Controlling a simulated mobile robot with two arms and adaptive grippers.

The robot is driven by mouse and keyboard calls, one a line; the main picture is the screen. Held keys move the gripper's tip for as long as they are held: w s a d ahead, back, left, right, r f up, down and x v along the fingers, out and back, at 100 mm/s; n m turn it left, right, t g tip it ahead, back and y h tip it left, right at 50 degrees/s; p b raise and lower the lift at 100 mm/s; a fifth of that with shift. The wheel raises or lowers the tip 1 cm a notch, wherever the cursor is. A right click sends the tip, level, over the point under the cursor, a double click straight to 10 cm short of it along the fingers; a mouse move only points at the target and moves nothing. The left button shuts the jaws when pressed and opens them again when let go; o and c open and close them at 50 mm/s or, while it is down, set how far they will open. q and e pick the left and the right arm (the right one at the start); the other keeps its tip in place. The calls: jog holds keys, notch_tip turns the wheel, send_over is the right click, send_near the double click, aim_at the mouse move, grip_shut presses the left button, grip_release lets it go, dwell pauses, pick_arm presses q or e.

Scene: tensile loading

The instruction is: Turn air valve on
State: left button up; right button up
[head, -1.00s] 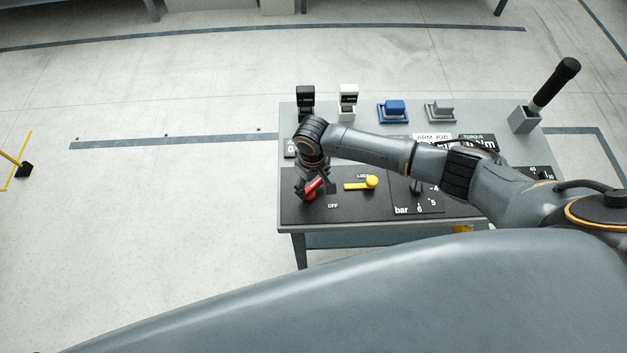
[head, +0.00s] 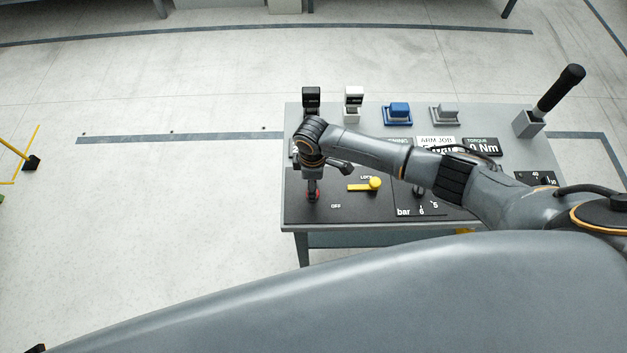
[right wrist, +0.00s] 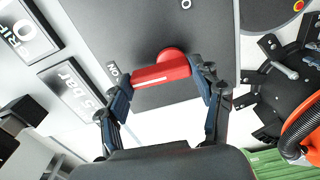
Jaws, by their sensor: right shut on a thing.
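The red air valve handle (head: 313,197) is on the black panel at the left end of the grey bench. My right gripper (head: 312,188) comes down on it from above and mostly hides it in the head view. In the right wrist view, the red handle (right wrist: 160,74) lies between the two fingers of my right gripper (right wrist: 166,88), which is shut on it. An "ON" label is beside the handle's left end there. An "OFF" label is right of the valve in the head view. My left gripper is not in view.
A yellow lever (head: 365,185) sits just right of the valve. Black (head: 311,99), white (head: 354,100), blue (head: 398,113) and grey (head: 445,113) devices line the back of the bench (head: 500,125). A black-handled tool (head: 561,89) stands at the right.

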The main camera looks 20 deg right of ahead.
jog(key=shift+n, duration=0.4)
jog(key=o, duration=1.2)
jog(key=shift+c, duration=0.2)
jog(key=shift+r, duration=0.1)
notch_tip(320, 180, up, 12)
